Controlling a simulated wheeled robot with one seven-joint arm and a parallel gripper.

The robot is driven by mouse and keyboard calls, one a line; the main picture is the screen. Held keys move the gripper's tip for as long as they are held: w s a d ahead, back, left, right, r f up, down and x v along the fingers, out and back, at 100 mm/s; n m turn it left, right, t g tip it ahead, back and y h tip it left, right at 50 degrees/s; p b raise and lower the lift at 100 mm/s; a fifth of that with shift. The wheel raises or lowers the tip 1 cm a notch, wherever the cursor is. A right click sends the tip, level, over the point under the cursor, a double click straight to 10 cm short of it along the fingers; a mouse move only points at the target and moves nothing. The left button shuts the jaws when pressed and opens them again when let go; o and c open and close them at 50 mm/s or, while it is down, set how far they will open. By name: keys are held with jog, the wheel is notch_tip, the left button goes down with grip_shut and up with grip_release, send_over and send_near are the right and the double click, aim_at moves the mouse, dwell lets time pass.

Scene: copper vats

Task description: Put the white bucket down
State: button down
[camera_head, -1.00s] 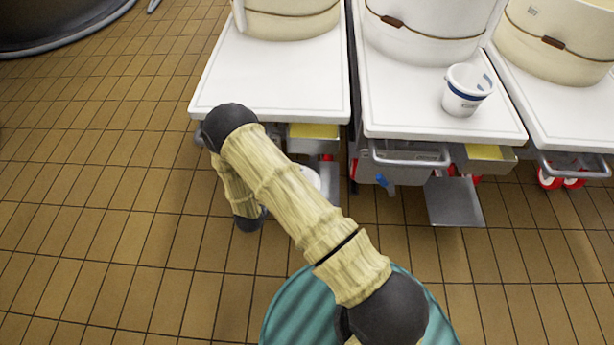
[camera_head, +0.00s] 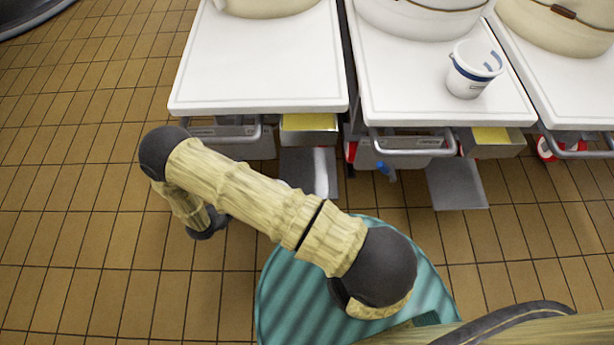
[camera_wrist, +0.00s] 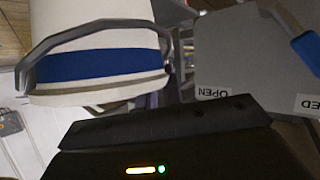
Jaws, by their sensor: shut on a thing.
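A white bucket (camera_wrist: 95,68) with a blue band and a grey handle (camera_wrist: 75,38) fills the upper left of the wrist view. The dark body of my gripper (camera_wrist: 165,125) lies along the bottom of that view, close against the bucket. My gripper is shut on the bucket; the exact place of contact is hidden. In the head view my arm covers the gripper and the held bucket. A second white bucket (camera_head: 472,72) with a blue band stands upright on the middle white table (camera_head: 410,95).
A left white table (camera_head: 258,70) has a broad clear top, with a cream vat (camera_head: 265,6) at its back. A right table (camera_head: 565,95) carries another vat (camera_head: 560,38). Grey trays and a yellow-topped box (camera_head: 309,122) sit beneath the tables. Tiled floor (camera_head: 80,220) is free at left.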

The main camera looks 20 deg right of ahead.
jog(key=w+d+b, duration=0.3)
jog(key=w+d, duration=0.4)
jog(key=d, duration=0.4)
jog(key=shift+d, duration=0.25)
jog(key=b+x, duration=0.1)
jog(key=x, duration=0.1)
jog(key=b+x, duration=0.2)
jog(key=shift+w+d, duration=0.25)
jog(key=shift+d, duration=0.15)
jog(key=c, duration=1.5)
grip_release()
jog(key=p+v, duration=0.4)
jog(key=v, duration=0.8)
jog(key=shift+r, duration=0.15)
